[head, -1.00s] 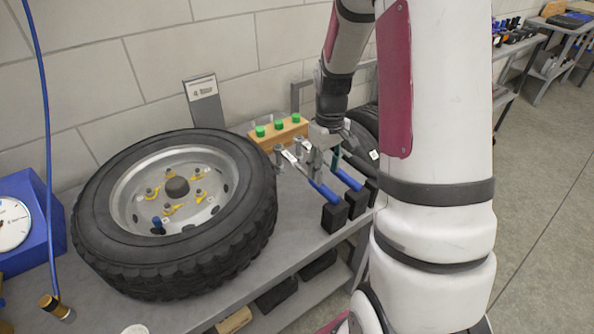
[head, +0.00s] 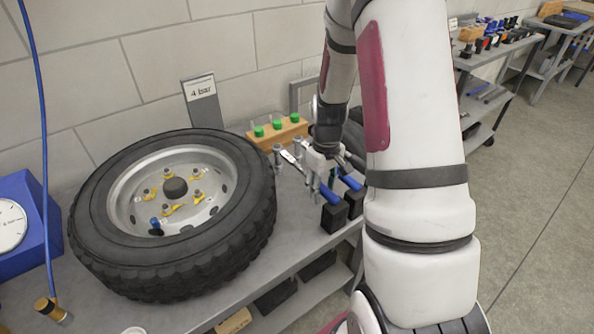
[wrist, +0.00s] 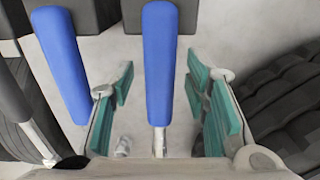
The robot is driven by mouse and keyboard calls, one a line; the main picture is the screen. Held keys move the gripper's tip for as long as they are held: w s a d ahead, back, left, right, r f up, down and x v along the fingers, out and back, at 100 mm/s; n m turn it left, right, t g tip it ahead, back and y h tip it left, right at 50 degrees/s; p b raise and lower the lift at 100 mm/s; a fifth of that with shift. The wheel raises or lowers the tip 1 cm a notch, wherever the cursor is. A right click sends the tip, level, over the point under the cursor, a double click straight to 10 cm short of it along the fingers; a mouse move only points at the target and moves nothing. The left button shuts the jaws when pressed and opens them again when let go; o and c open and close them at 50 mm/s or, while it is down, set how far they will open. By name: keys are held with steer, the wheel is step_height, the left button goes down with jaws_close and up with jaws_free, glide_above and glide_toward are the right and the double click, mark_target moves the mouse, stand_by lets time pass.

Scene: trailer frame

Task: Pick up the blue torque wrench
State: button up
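Two wrenches with blue handles lie side by side, their handle ends at black blocks. In the wrist view one blue handle (wrist: 160,55) runs between my gripper's teal-padded fingers (wrist: 160,92), with a gap on each side. The other blue handle (wrist: 62,55) is outside the fingers, to the left. In the head view the handles show as a nearer one (head: 331,192) and one to its right (head: 351,182). My gripper (head: 322,182) is open and low over them, hiding part of their shafts. I cannot tell its exact height above the handle.
A large tyre on a rim (head: 250,220) fills the bench's left and middle, close to my gripper. Black blocks (head: 334,217) stand at the bench's front edge. A wooden block with green caps (head: 278,130) is behind. A blue gauge box (head: 28,200) is far left.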

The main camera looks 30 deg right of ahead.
jaws_close()
steer(key=shift+w+r, duration=0.1)
steer(key=shift+r, duration=0.05)
